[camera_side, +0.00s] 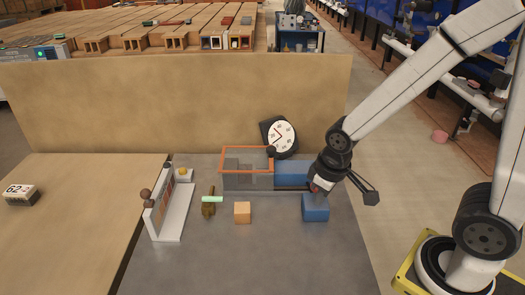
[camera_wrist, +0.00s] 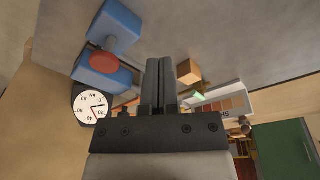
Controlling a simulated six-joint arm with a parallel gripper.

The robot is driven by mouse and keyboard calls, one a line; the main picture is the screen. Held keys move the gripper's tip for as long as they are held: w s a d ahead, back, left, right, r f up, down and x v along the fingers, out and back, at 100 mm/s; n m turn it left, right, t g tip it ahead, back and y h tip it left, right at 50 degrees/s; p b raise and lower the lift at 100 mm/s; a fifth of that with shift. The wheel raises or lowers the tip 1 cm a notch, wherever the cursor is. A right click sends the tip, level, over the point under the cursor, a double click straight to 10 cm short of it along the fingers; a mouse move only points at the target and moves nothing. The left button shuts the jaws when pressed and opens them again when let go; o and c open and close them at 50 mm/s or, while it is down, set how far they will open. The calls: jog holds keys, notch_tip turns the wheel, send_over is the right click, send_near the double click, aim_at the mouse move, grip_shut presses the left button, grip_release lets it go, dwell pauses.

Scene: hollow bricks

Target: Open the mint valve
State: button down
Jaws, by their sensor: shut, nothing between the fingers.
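The mint valve has a pale mint bar handle (camera_side: 212,199) lying crosswise on a brownish upright body. It stands on the grey table, left of an orange block (camera_side: 242,212). A small mint patch of it (camera_wrist: 199,97) also shows in the wrist view, right of my fingers and mostly hidden. My gripper (camera_wrist: 160,62) is shut and empty, its two dark fingers side by side. In the side view, my wrist is well right of the valve, above and behind a blue block (camera_side: 315,210); my fingertips are hard to make out there.
An orange-rimmed clear box (camera_side: 247,180) and a blue box (camera_side: 291,173) stand behind the valve. A dial (camera_side: 281,137) is behind them near the tan wall. A white upright panel (camera_side: 161,215) stands left of the valve. The grey table's front is clear.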

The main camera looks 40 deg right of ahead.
aim_at(215, 201)
jog(key=w+a+f+n+t+h, duration=0.1)
jog(key=w+a+f+n+h, duration=0.1)
jog(key=n, duration=0.4)
jog(key=w+a+f+n+t+h, duration=0.1)
jog(key=w+a+f+n+h, duration=0.1)
jog(key=w+a+n+h, duration=0.3)
jog(key=w+a+f+n+t+h, duration=0.1)
jog(key=w+a+f+n+h, duration=0.2)
jog(key=w+a+n, duration=0.2)
jog(key=shift+w+a+n+t+h, duration=0.1)
jog(key=shift+a+n, duration=0.3)
jog(key=shift+n, duration=0.35)
jog(key=shift+a+n+t+h, duration=0.1)
jog(key=shift+a+n, duration=0.3)
jog(key=shift+n, duration=0.3)
jog(key=shift+w+a+n+t+h, duration=0.1)
jog(key=shift+a+n, duration=0.3)
jog(key=shift+n, duration=0.35)
jog(key=a+n+t, duration=0.1)
jog(key=a, duration=0.1)
jog(key=w+a+n+t, duration=0.1)
jog(key=a+n+t, duration=0.1)
jog(key=a, duration=0.1)
jog(key=a+f+n+t, duration=0.1)
jog(key=a+t, duration=0.1)
jog(key=shift+w+a, duration=0.15)
jog(key=shift+a, duration=0.15)
jog(key=shift+a+n+t, duration=0.3)
jog(key=shift+a+n, duration=0.2)
jog(key=shift+a, duration=0.05)
